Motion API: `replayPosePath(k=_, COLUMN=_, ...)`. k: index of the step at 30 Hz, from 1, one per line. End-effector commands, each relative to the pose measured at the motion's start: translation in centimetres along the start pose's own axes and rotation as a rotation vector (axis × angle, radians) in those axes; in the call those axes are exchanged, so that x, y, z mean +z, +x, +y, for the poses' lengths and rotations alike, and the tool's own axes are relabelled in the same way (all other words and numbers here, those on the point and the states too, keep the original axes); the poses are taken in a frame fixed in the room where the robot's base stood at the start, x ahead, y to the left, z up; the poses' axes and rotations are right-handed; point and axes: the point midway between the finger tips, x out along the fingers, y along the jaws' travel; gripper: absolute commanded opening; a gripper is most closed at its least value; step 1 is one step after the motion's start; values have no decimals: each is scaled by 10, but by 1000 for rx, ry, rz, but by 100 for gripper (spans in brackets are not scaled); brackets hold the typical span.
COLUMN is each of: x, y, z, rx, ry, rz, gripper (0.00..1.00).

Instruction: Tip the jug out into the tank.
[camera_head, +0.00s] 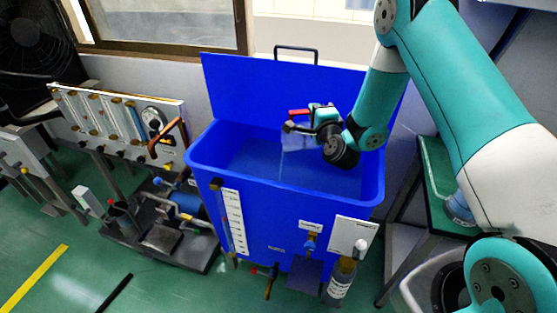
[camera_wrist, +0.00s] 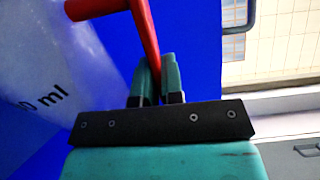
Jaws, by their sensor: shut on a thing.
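The jug (camera_head: 298,138) is pale and translucent with a red handle (camera_head: 299,112). It is tilted above the opening of the blue tank (camera_head: 275,220), inside its walls, and a thin pale stream (camera_head: 281,166) falls from it into the tank. The tank's lid (camera_head: 250,92) stands open at the back. My gripper (camera_head: 317,117) is shut on the red handle. In the wrist view the handle passes between the fingers (camera_wrist: 155,85), and the jug's side (camera_wrist: 50,70) shows part of an "ml" marking. The level inside the jug cannot be told.
A panel of flow tubes (camera_head: 120,120) and a pump on a base (camera_head: 165,215) stand left of the tank. A gauge, taps and a bottle (camera_head: 341,280) are on or by its front. A green-topped stand (camera_head: 440,185) is at right. A window (camera_head: 165,25) is behind.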

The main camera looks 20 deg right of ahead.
Motion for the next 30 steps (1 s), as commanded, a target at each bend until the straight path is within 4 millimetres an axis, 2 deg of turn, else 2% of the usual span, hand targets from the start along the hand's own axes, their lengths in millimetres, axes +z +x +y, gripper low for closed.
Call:
replayPosePath(k=15, x=7, y=0, z=-5, rx=-1, ry=-54, rz=0, gripper=0)
replayPosePath(k=18, x=1, y=1, z=8, rx=-5, ry=-19, rz=3, gripper=0)
replayPosePath(k=25, x=-17, y=0, z=24, rx=-6, ry=132, rz=2, gripper=0)
replayPosePath(k=30, x=-19, y=0, z=15, rx=-2, ry=165, rz=-2, gripper=0)
